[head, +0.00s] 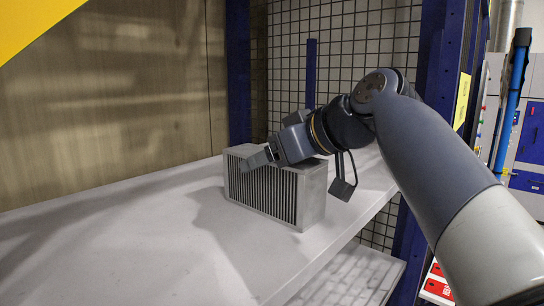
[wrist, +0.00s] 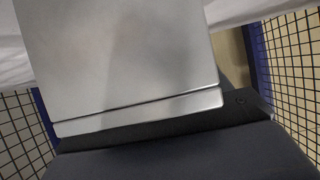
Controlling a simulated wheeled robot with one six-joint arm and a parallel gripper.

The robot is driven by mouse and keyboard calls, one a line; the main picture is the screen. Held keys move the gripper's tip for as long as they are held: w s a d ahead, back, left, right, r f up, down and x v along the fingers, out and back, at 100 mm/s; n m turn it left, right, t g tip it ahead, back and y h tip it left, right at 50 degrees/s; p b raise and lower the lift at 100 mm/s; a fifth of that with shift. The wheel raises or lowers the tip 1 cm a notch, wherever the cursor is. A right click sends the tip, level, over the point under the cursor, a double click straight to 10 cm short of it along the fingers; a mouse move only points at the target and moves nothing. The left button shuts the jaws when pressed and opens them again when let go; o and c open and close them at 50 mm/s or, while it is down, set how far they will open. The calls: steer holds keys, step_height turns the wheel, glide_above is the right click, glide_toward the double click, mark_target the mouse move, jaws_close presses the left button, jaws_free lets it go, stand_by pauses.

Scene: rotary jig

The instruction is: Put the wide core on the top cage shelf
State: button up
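The wide core (head: 310,192), a grey metal block with a dark-slotted front face, stands on the white shelf (head: 130,232). My gripper (head: 262,158) is at the core's upper front edge, with one grey finger overlapping the top of the slotted face. The other finger is not clearly visible, so I cannot tell whether the gripper is closed on the core. In the wrist view a large smooth silver surface (wrist: 120,55), apparently the core, fills the upper middle, very close. The fingertips cannot be made out there.
Blue posts (head: 238,75) and black wire mesh (head: 340,50) stand behind and right of the shelf. A wooden panel (head: 110,90) backs the left side. A lower shelf (head: 350,278) shows beneath the front edge. The shelf left of the core is clear.

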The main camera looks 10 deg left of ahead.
steer(key=shift+o, duration=0.9)
steer(key=shift+r, duration=0.15)
steer(key=b+v, duration=0.1)
steer(key=v, duration=1.1)
stand_by(0.5)
